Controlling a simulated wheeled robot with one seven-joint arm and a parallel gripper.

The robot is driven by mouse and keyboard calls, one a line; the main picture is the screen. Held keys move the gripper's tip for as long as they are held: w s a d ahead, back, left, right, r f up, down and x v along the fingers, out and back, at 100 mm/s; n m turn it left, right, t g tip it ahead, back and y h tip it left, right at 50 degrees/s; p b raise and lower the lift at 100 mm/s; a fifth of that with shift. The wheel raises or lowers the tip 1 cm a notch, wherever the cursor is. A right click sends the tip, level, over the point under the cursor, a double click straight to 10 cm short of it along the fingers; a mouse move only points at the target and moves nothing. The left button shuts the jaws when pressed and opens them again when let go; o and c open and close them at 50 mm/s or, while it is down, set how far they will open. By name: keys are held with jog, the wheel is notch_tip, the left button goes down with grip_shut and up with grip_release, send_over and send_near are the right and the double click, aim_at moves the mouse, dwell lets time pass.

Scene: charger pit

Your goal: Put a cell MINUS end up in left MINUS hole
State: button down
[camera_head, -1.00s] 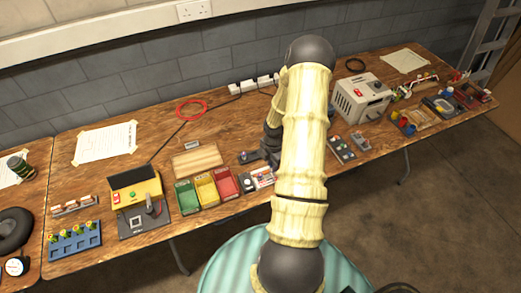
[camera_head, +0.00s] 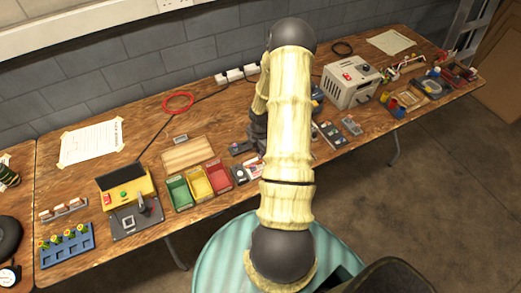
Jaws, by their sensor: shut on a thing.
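My gripper (camera_head: 257,134) shows only as dark parts beside and behind my pale-sleeved arm, over the middle of the bench. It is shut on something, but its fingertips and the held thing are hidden. A blue rack (camera_head: 66,260) at the lower left holds several upright pieces with yellow-green tops, perhaps cells (camera_head: 69,236). A yellow console (camera_head: 127,192) with a red and a green button stands right of it, behind a dark plate (camera_head: 137,219). I cannot make out the left MINUS hole or any end marks.
Green (camera_head: 179,193), yellow (camera_head: 199,183) and red (camera_head: 219,176) bins stand side by side at the bench front, before a wooden board (camera_head: 189,153). A grey box (camera_head: 348,84) stands to the right. Bare wood (camera_head: 145,105) shows at the back left.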

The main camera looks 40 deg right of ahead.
jog(key=shift+f+b, duration=2.75)
jog(key=shift+f, duration=0.85)
jog(key=shift+f, duration=0.2)
jog(key=c, duration=1.2)
grip_release()
jog(key=shift+r, duration=0.1)
jog(key=shift+r+p, duration=3.15)
jog(key=shift+r, duration=0.25)
